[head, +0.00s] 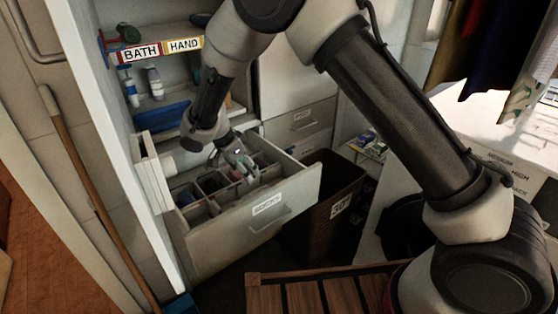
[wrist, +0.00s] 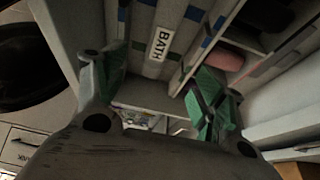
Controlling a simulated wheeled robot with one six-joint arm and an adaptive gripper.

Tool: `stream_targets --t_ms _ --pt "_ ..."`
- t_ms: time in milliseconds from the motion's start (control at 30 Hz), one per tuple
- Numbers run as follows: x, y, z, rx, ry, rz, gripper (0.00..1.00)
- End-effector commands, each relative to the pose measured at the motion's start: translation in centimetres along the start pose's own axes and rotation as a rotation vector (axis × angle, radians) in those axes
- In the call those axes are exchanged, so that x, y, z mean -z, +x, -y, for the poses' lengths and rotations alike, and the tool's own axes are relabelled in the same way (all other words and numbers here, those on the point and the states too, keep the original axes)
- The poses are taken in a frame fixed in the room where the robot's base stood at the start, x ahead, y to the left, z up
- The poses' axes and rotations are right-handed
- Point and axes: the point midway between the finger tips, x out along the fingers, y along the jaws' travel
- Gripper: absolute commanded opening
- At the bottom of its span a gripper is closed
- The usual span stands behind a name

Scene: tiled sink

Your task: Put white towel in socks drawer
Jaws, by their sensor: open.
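The drawer labelled "SOCKS" (head: 283,208) is pulled out at the lower middle of the head view, with divided compartments inside. My gripper (head: 245,172) reaches down over the drawer's compartments at their right side. In the wrist view my gripper (wrist: 160,72) has its green-padded fingers wide apart. A pale surface with a "BATH" label lies beyond the gap between them, and nothing is visibly clamped. Small items sit in the compartments, one pinkish (wrist: 224,59). I cannot make out a white towel for certain; the arm and fingers hide part of the drawer.
A shelf edge labelled "BATH" and "HAND" (head: 160,48) is above the drawer, with bottles (head: 154,83) below it. A wicker basket (head: 333,190) stands right of the drawer. A wooden slatted top (head: 320,291) is in front. A broom handle (head: 95,190) leans at left.

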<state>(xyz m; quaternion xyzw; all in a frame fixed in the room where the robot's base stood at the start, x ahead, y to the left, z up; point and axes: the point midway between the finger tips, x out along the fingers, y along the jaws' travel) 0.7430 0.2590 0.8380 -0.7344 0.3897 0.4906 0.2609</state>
Motion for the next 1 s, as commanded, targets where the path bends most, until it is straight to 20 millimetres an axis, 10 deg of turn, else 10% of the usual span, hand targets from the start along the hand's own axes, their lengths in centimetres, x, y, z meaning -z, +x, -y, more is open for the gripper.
stream_targets --t_ms 267,467,700,1000 --pt "0.9 -0.6 -0.1 0.0 -0.006 0.004 0.7" --pt "10.7 -5.9 -3.6 0.01 -0.098 0.054 0.7" --pt "24.7 -13.5 -16.2 0.075 -0.323 0.133 0.7" --pt "30.4 -18.6 -35.4 0.242 -0.633 0.128 0.7"
